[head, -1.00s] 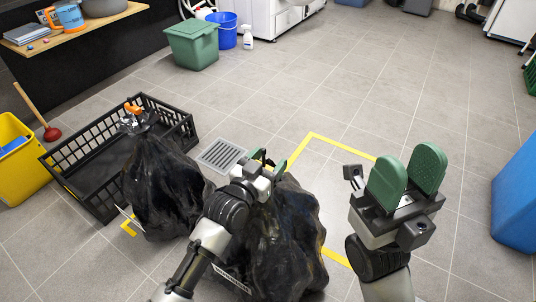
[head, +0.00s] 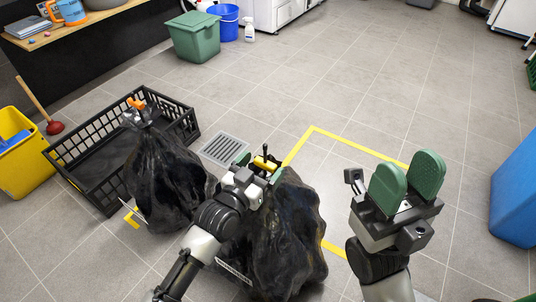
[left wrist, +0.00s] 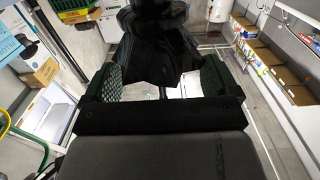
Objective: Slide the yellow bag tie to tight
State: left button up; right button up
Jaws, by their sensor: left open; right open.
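The yellow bag tie (head: 265,163) shows at the top of the right-hand black bag (head: 288,235), with a dark tip standing up above it. My left gripper (head: 259,167) is open at the bag's neck, with a green finger pad on either side of the tie. In the left wrist view the open fingers (left wrist: 163,82) have black material between and beyond them; the yellow tie cannot be made out there. Whether the pads touch the tie is unclear. My right gripper (head: 406,181) is open and empty, right of the bag, pads upward.
Another black bag (head: 165,180) with an orange tie (head: 136,103) stands against a black crate (head: 188,122). A floor drain (head: 223,149) and yellow floor tape (head: 350,144) lie nearby. A blue container (head: 515,195) stands at right. The floor beyond the tape is clear.

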pick_arm(q)
jog(key=p+v, duration=0.2)
jog(key=v, duration=0.5)
